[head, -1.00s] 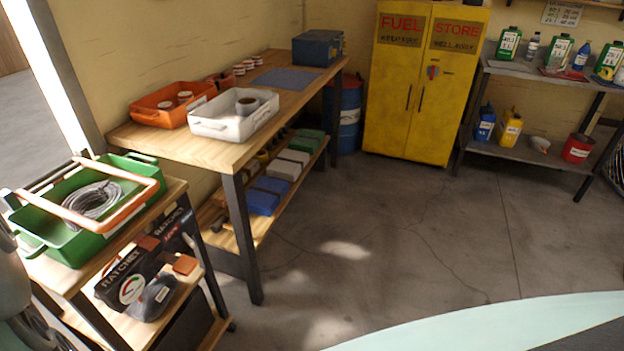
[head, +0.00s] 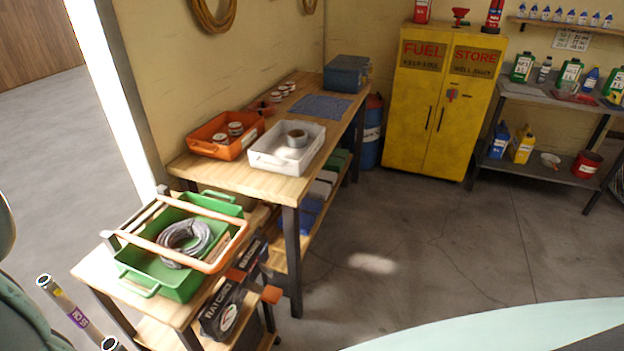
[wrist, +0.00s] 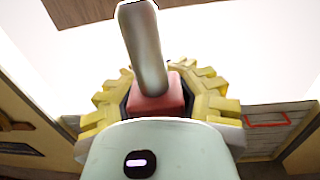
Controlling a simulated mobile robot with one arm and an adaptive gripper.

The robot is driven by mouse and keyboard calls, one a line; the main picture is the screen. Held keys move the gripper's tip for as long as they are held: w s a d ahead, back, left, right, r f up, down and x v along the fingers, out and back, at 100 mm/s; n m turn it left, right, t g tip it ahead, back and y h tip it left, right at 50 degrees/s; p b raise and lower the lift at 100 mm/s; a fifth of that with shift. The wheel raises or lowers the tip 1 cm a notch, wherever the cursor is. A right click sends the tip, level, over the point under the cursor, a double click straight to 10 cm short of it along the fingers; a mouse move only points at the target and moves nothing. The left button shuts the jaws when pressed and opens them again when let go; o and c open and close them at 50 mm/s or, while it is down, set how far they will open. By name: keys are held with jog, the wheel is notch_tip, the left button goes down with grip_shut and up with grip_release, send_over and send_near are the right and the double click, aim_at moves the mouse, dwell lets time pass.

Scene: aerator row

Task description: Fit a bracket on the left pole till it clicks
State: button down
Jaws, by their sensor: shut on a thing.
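In the wrist view, my gripper (wrist: 158,97) has yellow toothed fingers closed around a red block (wrist: 174,90). A rounded grey rod (wrist: 139,40) rises from the block and seems to be one piece with it; I cannot tell whether this is a bracket. In the head view, a tube with bright ring ends and a purple label (head: 76,319) shows at the lower left, beside part of my own body; I cannot tell what it belongs to. My gripper is not clear in the head view. I make out no left pole for certain.
A small cart carries a green toolbox (head: 150,283) with coiled cable. Behind it, a wooden workbench (head: 250,180) holds an orange tray (head: 205,148) and a white tray (head: 262,160). A yellow fuel cabinet (head: 433,120) stands at the back. The floor right of the bench is open.

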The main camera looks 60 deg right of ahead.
jog(key=s+a+y+p, duration=0.1)
jog(key=s+a+p, duration=0.1)
jog(key=s+a, duration=0.5)
notch_tip(320, 180, down, 6)
jog(key=d+b, duration=0.1)
jog(key=b, duration=0.5)
jog(key=shift+s+n, duration=0.25)
jog(key=shift+n, duration=0.05)
jog(key=shift+w+d+b, duration=0.1)
jog(key=shift+w+b, duration=0.1)
jog(key=shift+b, duration=0.15)
jog(key=shift+s+p, duration=0.1)
jog(key=shift+p, duration=0.35)
dwell(1.3)
jog(key=shift+f+b, duration=1)
jog(key=shift+f, duration=0.65)
dwell(2.4)
